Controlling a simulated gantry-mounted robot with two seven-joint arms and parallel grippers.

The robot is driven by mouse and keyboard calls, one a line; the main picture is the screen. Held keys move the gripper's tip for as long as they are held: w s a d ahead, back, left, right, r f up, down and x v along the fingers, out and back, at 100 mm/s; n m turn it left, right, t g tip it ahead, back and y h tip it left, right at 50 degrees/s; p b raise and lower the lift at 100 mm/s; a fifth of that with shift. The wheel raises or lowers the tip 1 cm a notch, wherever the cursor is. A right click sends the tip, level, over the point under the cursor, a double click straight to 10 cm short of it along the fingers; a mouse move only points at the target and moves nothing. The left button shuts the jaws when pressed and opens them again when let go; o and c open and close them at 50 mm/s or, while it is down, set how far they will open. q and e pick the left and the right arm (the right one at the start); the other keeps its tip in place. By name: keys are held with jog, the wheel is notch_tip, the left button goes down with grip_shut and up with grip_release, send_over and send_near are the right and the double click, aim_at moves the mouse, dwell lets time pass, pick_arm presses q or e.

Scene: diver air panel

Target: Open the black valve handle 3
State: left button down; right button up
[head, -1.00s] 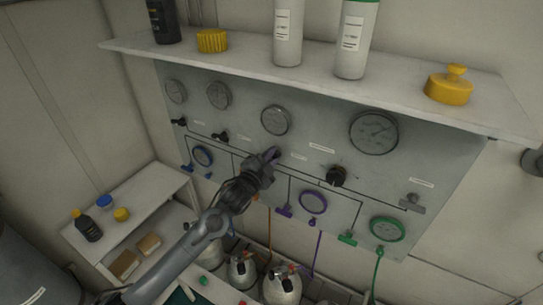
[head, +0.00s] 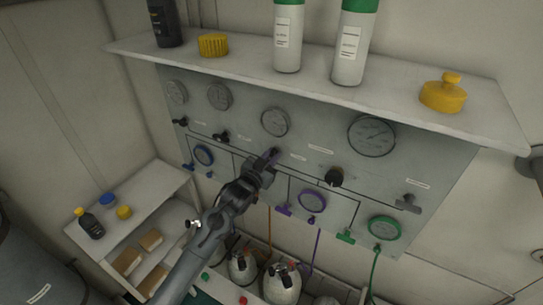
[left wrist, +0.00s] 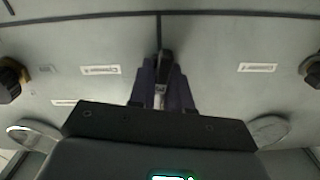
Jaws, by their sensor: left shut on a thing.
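The grey gauge panel (head: 455,170) carries a row of black valve handles. My left gripper (head: 269,158) is at the third from the left, below the middle gauge (head: 275,122). In the left wrist view, my left gripper's dark fingers (left wrist: 163,90) are shut on a narrow black handle (left wrist: 165,62), which lies between them. In the head view, the gripper hides most of this handle. The other black handles sit to the left (head: 180,122), (head: 221,137) and to the right (head: 335,178). My right gripper is not in view.
A shelf (head: 400,88) with bottles juts out above the panel. Purple (head: 312,201) and green (head: 384,228) ringed gauges sit to the lower right of my gripper, a blue one (head: 204,155) to the left. Cylinders (head: 283,285) stand below. A side shelf (head: 150,185) is at left.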

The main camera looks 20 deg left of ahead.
pick_arm(q)
jog(key=shift+n, duration=0.3)
jog(key=c, duration=1.1)
grip_release()
jog(key=shift+c, duration=0.2)
jog(key=s+a+b, duration=0.1)
jog(key=s+b, duration=0.1)
jog(key=s, duration=0.8)
jog(key=shift+s+a, duration=0.35)
jog(key=shift+a, duration=0.05)
jog(key=shift+f, duration=0.1)
